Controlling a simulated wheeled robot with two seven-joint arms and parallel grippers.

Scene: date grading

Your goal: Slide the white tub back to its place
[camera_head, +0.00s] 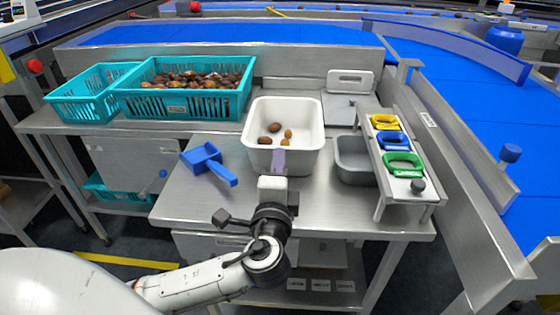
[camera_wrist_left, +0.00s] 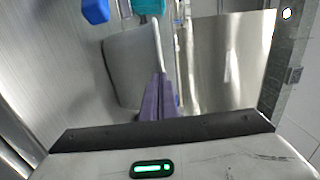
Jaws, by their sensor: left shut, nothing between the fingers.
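The white tub (camera_head: 312,143) stands on the steel bench, in the middle of the head view, with several brown dates on its floor. My left gripper (camera_head: 279,156) is at the middle of the tub's near wall, its shut fingers upright in front of that wall. The fingers look close to the wall or against it; I cannot tell if they touch. In the left wrist view the shut purple fingers (camera_wrist_left: 158,98) show empty beside a pale grey surface (camera_wrist_left: 128,72), which looks like the tub's wall. My right gripper is in neither view.
A blue scoop (camera_head: 203,155) lies left of the tub. Teal crates (camera_head: 190,103), one full of dates, stand behind left. A grey bin (camera_head: 352,155) and a rack (camera_head: 405,185) with yellow, blue and green pieces stand at right. Bare bench lies in front of the tub.

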